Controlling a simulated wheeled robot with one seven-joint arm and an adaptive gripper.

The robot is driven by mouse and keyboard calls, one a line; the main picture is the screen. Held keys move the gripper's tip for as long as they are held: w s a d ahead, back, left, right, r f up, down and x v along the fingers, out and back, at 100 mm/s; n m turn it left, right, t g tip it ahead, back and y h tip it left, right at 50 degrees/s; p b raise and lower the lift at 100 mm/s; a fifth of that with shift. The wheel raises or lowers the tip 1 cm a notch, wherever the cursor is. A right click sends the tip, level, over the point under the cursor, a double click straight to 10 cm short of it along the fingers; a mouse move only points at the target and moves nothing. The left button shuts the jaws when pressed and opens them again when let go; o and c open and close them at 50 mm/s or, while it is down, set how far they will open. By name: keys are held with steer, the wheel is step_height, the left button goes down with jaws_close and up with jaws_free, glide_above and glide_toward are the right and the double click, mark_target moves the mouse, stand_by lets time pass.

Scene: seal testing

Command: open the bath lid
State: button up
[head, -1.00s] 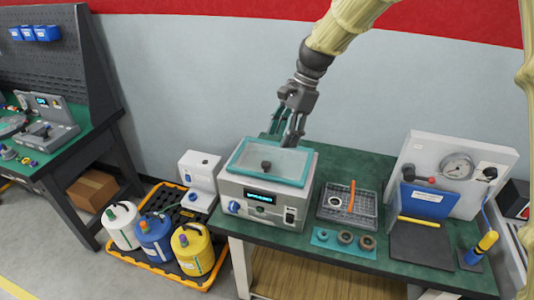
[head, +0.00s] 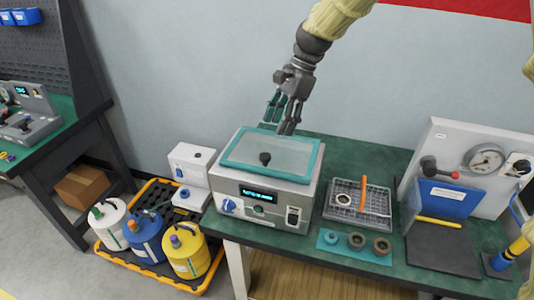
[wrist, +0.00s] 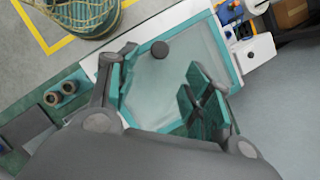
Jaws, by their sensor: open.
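The bath (head: 258,198) is a grey box with a lit display and a blue knob on its front, standing on the green bench. Its lid (head: 238,150) is a clear panel in a teal frame with a dark round knob (head: 265,158), lying flat and shut on top. My gripper (head: 280,119) is open and empty above the lid's back edge in the head view. In the wrist view, the fingers of my gripper (wrist: 160,95) are spread apart over the lid (wrist: 185,60), and the knob (wrist: 160,49) shows beyond them, clear of both. The height above the lid is hard to tell.
A wire basket (head: 358,205) with an orange strip and a teal mat (head: 355,247) with rings lie right of the bath. A gauge panel (head: 465,165) stands further right. Jugs in a yellow-edged tray (head: 155,240) stand on the floor at left.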

mark_target(265, 156)
steer(key=p+x, duration=0.2)
steer(key=x, duration=0.8)
steer(key=shift+a+f, duration=0.1)
jaws_close()
